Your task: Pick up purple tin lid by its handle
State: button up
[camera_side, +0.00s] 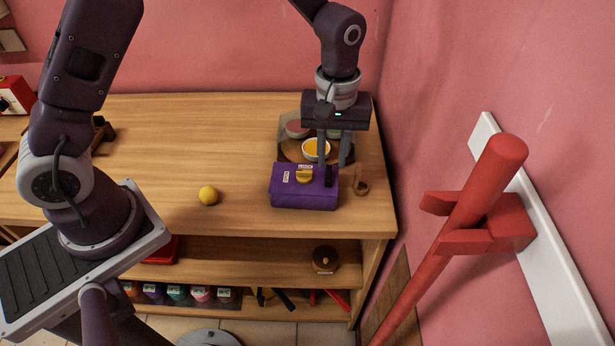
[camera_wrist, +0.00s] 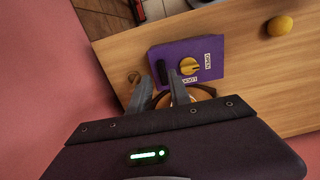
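The purple tin (camera_side: 304,197) stands on the wooden worktop near its right end; it also shows in the wrist view (camera_wrist: 206,52). Its lid carries a yellow knob (camera_side: 304,176) with labels beside it, one reading LOCK. A black upright handle (camera_side: 328,176) is at the lid's right end; it also shows in the wrist view (camera_wrist: 161,71). My gripper (camera_side: 333,163) points down over that end. Its two fingers are apart, with the handle lined up with the gap between the tips (camera_wrist: 160,78). Nothing is held. Whether the fingers touch the handle is unclear.
A small wooden cup (camera_side: 361,187) is close on the right. The pink wall is close right.

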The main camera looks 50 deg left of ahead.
aim_at(329, 175)
notch_tip(329, 175, down, 5)
jog(key=shift+s+a+r, duration=0.1)
jog(key=shift+s+r, duration=0.05)
grip_shut()
